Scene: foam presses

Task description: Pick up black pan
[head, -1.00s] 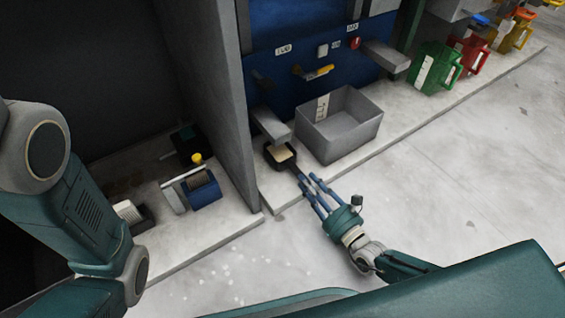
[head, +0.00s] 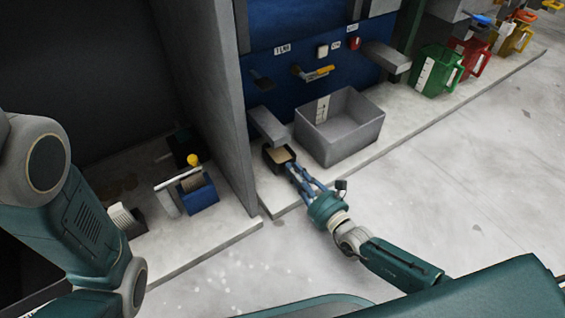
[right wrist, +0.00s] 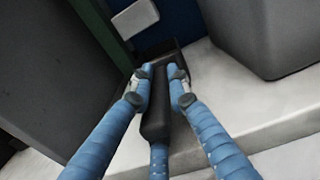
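The black pan (head: 267,161) stands on the pale ledge under a grey spout, with a beige patch inside it. Its handle points toward my right gripper (head: 292,172). In the right wrist view the black handle (right wrist: 156,122) lies between the fingers of the right gripper (right wrist: 160,72). Two blue fingers are apart, one on each side of it, with their tips close to the handle near the pan body. The third finger is partly hidden beneath the handle, so contact cannot be made out. My left arm shows at the left, but its gripper is out of view.
A grey open bin (head: 350,148) stands right beside the pan. The grey spout (head: 268,126) hangs just above it. A grey partition (head: 212,100) rises on the left. Green (head: 432,72) and red jugs stand farther right. The floor in front is clear.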

